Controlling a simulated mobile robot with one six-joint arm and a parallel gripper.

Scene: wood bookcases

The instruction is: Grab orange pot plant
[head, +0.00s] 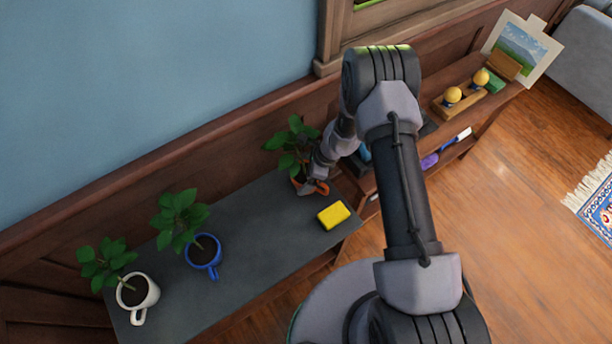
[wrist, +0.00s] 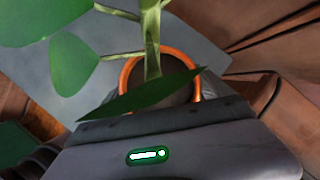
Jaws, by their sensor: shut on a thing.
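The orange pot plant (head: 297,181) stands at the far right end of the dark grey shelf top in the head view, with green leaves above an orange pot. My gripper (head: 312,187) is at the pot, shut on it, and my arm partly hides it. In the wrist view, the orange pot's rim (wrist: 127,72) with dark soil and a green stem shows just beyond my gripper body. A leaf crosses in front of the pot. The fingertips are hidden in the wrist view.
A yellow sponge (head: 333,215) lies close by on the grey top (head: 255,215). A blue mug plant (head: 203,257) and a white mug plant (head: 138,297) stand to the left. A wooden shelf with yellow-topped items (head: 452,96) is at the right. The wall runs behind.

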